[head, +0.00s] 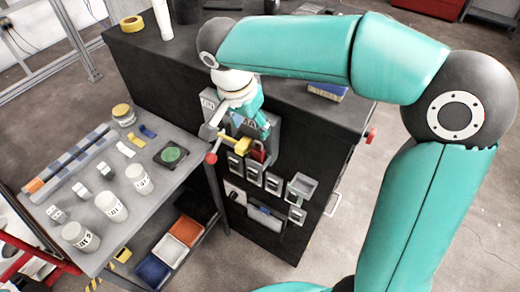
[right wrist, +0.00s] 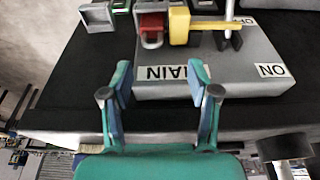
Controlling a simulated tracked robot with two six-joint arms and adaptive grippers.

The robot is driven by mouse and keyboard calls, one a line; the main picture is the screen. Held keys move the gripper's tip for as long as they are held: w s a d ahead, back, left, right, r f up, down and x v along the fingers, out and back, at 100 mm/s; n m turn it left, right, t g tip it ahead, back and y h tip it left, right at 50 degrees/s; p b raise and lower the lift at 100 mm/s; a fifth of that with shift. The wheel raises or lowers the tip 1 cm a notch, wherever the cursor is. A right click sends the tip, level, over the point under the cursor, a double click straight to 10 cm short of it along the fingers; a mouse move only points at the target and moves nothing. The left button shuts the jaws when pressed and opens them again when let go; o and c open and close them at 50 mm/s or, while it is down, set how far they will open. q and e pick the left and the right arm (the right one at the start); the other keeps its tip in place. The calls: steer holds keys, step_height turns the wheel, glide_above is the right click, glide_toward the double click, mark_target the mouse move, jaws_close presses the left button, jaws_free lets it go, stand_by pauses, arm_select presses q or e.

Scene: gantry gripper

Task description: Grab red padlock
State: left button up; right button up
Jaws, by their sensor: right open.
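The red padlock (head: 259,152) hangs on the front panel of the dark cabinet, beside a yellow piece (head: 241,145). In the right wrist view the padlock (right wrist: 152,22) is near the top, with its grey shackle toward me and the yellow piece (right wrist: 179,25) touching or close on its right. My right gripper (head: 251,120) is just above the padlock in the head view. In the right wrist view its two fingers (right wrist: 161,84) are spread and empty. The padlock lies beyond the fingertips, roughly in line with the gap. My left gripper is not in view.
A grey box labelled MAIN (right wrist: 215,75) carries the yellow piece and a lever. Small grey boxes (head: 273,183) sit below the padlock. A grey table (head: 150,203) with jars stands at left.

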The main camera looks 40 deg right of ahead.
mark_target(257, 141)
steer(key=x, duration=0.2)
steer(key=p+x, duration=0.1)
steer(key=x, duration=0.1)
steer(key=shift+s+f, duration=0.1)
steer(key=shift+s, duration=0.3)
steer(key=shift+w+d+f, duration=0.1)
steer(key=shift+d+f, duration=0.05)
steer(key=shift+f, duration=0.35)
jaws_close()
